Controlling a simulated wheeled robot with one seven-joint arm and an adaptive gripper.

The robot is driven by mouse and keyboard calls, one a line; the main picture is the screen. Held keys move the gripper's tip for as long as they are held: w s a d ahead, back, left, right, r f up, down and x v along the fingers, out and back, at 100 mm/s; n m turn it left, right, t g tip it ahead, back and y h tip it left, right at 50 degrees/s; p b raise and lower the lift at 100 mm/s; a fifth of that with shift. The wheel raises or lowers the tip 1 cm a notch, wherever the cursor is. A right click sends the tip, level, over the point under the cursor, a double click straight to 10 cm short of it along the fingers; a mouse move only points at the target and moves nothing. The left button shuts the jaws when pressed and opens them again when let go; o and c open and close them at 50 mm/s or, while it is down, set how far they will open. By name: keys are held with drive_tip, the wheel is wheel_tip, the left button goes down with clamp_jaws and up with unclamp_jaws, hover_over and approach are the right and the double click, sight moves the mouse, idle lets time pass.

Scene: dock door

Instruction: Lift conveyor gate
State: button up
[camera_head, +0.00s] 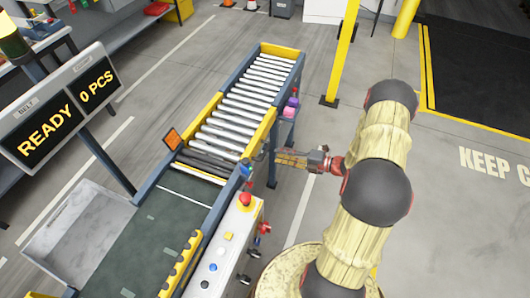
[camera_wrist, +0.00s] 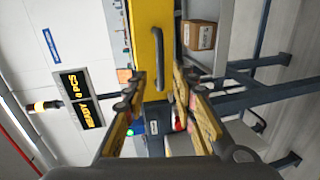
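The conveyor gate shows in the wrist view as a yellow panel (camera_wrist: 147,25) with a dark bar handle (camera_wrist: 158,58). In the head view its yellow side (camera_head: 261,133) appears to run along the right of the roller bed (camera_head: 239,112), which lies level. My gripper (camera_wrist: 157,82) is open, with one finger on each side of the handle's line. The handle appears just beyond the fingertips, and I see no grip on it. In the head view my gripper (camera_head: 278,157) reaches left toward the conveyor's right side; the handle cannot be made out there.
A control box (camera_head: 222,240) with a red button stands at the conveyor's near right. The dark belt (camera_head: 150,235) runs toward me. A sign (camera_head: 62,110) reads "READY 0 PCS". A yellow post (camera_head: 341,50) rises behind my arm. A cardboard box (camera_wrist: 199,36) shows in the wrist view.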

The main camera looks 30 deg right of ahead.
sight(265, 152)
drive_tip(key=shift+b+x, duration=1.05)
drive_tip(key=shift+x, duration=2.85)
drive_tip(key=c, duration=0.3)
drive_tip(key=c, duration=0.4)
clamp_jaws()
